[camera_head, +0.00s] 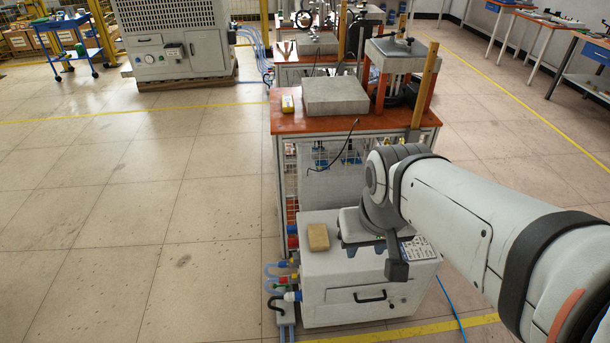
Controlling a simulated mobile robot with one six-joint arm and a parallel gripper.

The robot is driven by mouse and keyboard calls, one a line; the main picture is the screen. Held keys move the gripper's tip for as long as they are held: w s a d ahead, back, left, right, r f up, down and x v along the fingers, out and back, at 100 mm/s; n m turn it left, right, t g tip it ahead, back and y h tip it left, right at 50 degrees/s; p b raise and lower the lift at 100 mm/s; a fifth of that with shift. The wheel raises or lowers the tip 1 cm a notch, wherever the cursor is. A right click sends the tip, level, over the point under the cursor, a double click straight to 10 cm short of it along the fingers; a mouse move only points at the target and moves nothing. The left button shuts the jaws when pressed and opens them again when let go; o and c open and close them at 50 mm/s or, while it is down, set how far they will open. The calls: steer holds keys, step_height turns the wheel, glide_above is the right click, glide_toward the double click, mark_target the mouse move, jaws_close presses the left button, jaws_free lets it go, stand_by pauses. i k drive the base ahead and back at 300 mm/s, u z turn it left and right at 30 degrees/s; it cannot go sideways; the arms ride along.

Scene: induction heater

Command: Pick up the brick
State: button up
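A tan brick (318,237) lies on top of the white cabinet (322,282), near its left side. My arm reaches in from the right, and my gripper (396,268) is at its end, over the cabinet's right part. It is to the right of the brick and apart from it in the picture.
Hoses (280,280) run along the cabinet's left side. The tiled floor (130,210) to the left is clear.

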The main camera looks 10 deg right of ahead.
mark_target(318, 238)
steer(key=u, duration=0.05)
steer(key=i, duration=1)
steer(key=z, duration=0.05)
